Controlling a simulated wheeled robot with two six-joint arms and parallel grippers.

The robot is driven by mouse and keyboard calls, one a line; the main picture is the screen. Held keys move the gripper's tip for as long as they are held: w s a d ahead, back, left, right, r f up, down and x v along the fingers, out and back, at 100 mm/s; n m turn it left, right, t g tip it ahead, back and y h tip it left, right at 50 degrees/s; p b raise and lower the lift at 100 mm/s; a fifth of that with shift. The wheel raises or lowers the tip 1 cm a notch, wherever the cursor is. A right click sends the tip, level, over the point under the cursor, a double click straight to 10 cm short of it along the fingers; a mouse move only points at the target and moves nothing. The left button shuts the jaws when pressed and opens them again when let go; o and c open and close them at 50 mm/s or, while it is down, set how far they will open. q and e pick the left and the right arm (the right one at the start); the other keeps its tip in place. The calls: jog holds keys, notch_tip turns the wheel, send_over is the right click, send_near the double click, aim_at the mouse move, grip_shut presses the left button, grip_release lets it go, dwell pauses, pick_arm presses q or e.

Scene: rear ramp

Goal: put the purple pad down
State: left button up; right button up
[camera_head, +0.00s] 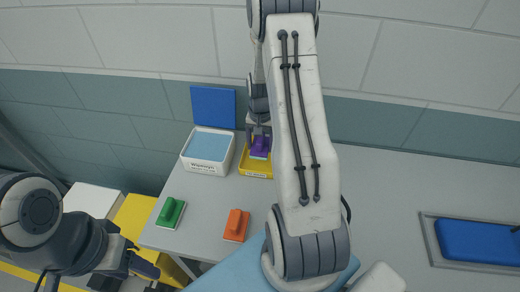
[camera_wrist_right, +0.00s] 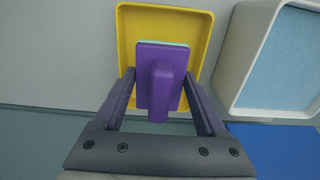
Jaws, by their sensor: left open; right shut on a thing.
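The purple pad (camera_head: 260,145) is at the back of the grey table, over the yellow tray (camera_head: 245,168). In the right wrist view the purple pad (camera_wrist_right: 160,85) has a raised handle and a pale edge underneath. It lies within the outline of the yellow tray (camera_wrist_right: 203,30), towards its near side. My right gripper (camera_head: 259,134) is shut on it, with a finger on each side in the wrist view (camera_wrist_right: 162,88). Whether the pad touches the tray floor I cannot tell. My left gripper (camera_head: 142,273) is open and empty at the lower left, away from the pad.
A white tub (camera_head: 186,163) with a light blue wet-looking surface stands left of the yellow tray. A blue panel (camera_head: 213,106) is behind it. A green pad (camera_head: 171,213) and an orange pad (camera_head: 236,225) lie nearer on the table. A blue inset (camera_head: 480,242) is far right.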

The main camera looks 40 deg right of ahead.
aim_at(260, 153)
notch_tip(260, 153, down, 4)
jog(key=shift+r+p, duration=0.1)
jog(key=shift+p, duration=0.6)
jog(key=shift+f, duration=0.25)
jog(key=shift+f, duration=0.15)
jog(key=o, duration=1.2)
jog(key=shift+o, duration=0.2)
